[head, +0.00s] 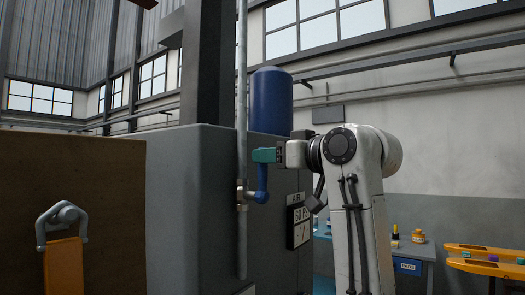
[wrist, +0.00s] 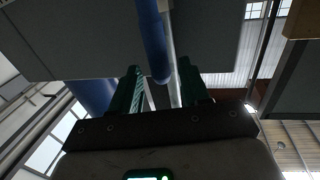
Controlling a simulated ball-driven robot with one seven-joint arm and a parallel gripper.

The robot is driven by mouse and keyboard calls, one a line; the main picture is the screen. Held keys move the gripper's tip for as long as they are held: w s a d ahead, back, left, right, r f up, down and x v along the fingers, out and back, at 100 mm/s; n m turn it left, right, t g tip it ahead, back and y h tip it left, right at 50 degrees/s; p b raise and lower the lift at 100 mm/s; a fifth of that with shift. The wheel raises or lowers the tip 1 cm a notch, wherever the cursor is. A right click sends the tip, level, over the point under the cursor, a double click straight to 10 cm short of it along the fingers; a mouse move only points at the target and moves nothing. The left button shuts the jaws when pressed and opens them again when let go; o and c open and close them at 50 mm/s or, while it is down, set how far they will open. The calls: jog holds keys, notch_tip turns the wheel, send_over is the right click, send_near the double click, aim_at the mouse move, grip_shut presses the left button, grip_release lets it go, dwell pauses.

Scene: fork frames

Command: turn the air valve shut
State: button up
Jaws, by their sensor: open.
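The air valve (head: 242,194) sits on a thin vertical grey pipe (head: 242,100) in front of a grey cabinet. Its blue lever (head: 262,183) bends upward to the right of the pipe. My gripper (head: 265,155) has teal fingers and is at the lever's upper end, reaching in from the right. In the wrist view my gripper (wrist: 161,80) is open, with a finger on each side. The blue lever (wrist: 153,40) shows in line with the gap between them. I cannot tell whether either finger touches it. The fingers hide the lever's top in the head view.
The grey cabinet (head: 190,215) stands behind the pipe and carries a gauge sign (head: 299,227). A blue tank (head: 271,100) rises behind it. A brown panel (head: 75,190) fills the left. A bench (head: 410,262) and orange objects (head: 485,262) are at right.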

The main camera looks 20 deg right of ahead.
aim_at(263, 190)
jog(key=shift+p+x, duration=0.35)
jog(key=shift+x, duration=1.2)
grip_shut()
